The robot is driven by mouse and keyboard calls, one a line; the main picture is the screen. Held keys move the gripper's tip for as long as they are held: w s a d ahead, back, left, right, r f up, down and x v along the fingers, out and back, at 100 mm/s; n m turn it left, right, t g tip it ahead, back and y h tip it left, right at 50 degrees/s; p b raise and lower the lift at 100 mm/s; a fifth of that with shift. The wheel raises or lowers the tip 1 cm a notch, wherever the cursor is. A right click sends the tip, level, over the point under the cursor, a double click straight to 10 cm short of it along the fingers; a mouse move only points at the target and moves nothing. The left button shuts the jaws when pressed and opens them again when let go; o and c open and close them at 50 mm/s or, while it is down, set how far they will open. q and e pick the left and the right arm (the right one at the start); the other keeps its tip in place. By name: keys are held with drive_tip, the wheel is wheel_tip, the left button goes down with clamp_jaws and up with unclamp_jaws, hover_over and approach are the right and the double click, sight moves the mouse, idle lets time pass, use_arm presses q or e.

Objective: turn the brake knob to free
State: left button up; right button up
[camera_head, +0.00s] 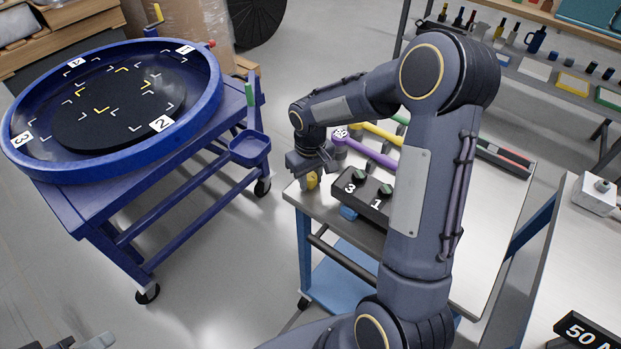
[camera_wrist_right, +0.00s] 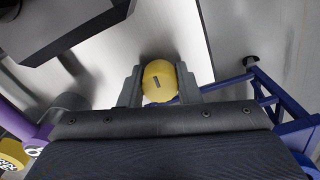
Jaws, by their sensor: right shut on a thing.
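A round yellow knob (camera_wrist_right: 159,80) with a short dark mark on its top sits between the two fingers of my right gripper (camera_wrist_right: 159,88) in the right wrist view. The fingers touch its sides. The dark mark runs nearly up and down in that view. No lettering shows beside the knob. In the head view the yellow knob (camera_head: 311,181) is at the near left corner of the grey bench top, with my right gripper (camera_head: 309,170) over it from above. My left gripper (camera_head: 78,342) shows only as grey tips at the bottom left edge.
A black block (camera_head: 364,199) with numbers and green knobs stands close right of the gripper. Purple (camera_head: 372,153) and yellow (camera_head: 384,132) bars lie behind it. A blue round turntable (camera_head: 40,163) on a wheeled blue frame stands left, with open floor between.

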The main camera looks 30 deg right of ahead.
drive_tip(key=m+b, duration=0.1)
drive_tip(key=m, duration=0.2)
drive_tip(key=shift+f+b, duration=0.1)
drive_tip(key=shift+b, duration=0.3)
drive_tip(key=m+b, duration=0.1)
drive_tip(key=m, duration=0.3)
drive_tip(key=shift+m, duration=0.4)
drive_tip(key=m, duration=0.9)
drive_tip(key=o, duration=1)
